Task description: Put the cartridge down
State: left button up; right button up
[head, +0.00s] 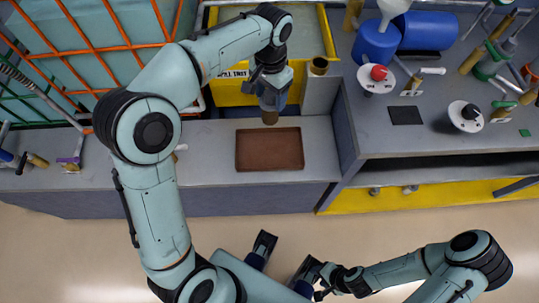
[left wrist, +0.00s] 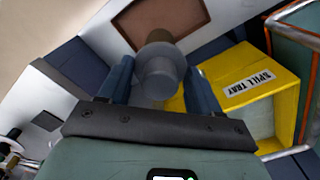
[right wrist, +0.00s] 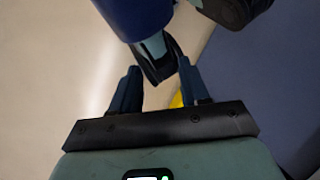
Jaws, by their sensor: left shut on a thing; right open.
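The cartridge (left wrist: 160,70) is a grey cylinder with a brownish end, held between the two blue fingers of my left gripper (left wrist: 158,85) in the left wrist view. In the head view my left gripper (head: 270,100) points down, and the cartridge's brown end (head: 270,117) shows below it, just behind the back edge of the brown tray (head: 270,165). The tray lies flat and empty on the grey counter; it also shows in the left wrist view (left wrist: 185,18). My right gripper (right wrist: 155,90) is open and empty, low over the floor near my base.
The raised bench at right holds a blue jug (head: 376,42), a red-button post (head: 378,74) and a black-button post (head: 469,112). Grey counter (head: 215,150) left of the tray is clear.

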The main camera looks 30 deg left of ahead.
aim_at(269, 112)
pick_arm(q)
jog(key=shift+s+f, duration=0.1)
jog(key=shift+f, duration=0.05)
notch_tip(269, 112, down, 19)
jog(key=b, duration=0.3)
jog(key=shift+f+b, duration=0.15)
jog(key=shift+b, duration=0.25)
pick_arm(e)
jog(key=f, duration=0.1)
jog(key=w+f, duration=0.1)
jog(key=f, duration=0.1)
jog(key=shift+w+f+t, duration=0.1)
jog(key=shift+f+t, duration=0.1)
jog(key=shift+t, duration=0.1)
pick_arm(q)
jog(key=shift+a, duration=0.1)
jog(key=shift+f, duration=0.15)
jog(key=o, duration=0.9)
jog(key=shift+c, duration=0.2)
pick_arm(e)
jog(key=shift+f, duration=0.1)
pick_arm(q)
notch_tip(269, 112, up, 12)
jog(key=shift+r+p, duration=0.2)
jog(key=shift+p, duration=0.95)
pick_arm(e)
jog(key=shift+s+r, duration=0.2)
jog(key=shift+r, duration=0.3)
jog(key=shift+s+r, duration=0.2)
jog(key=shift+r, duration=0.3)
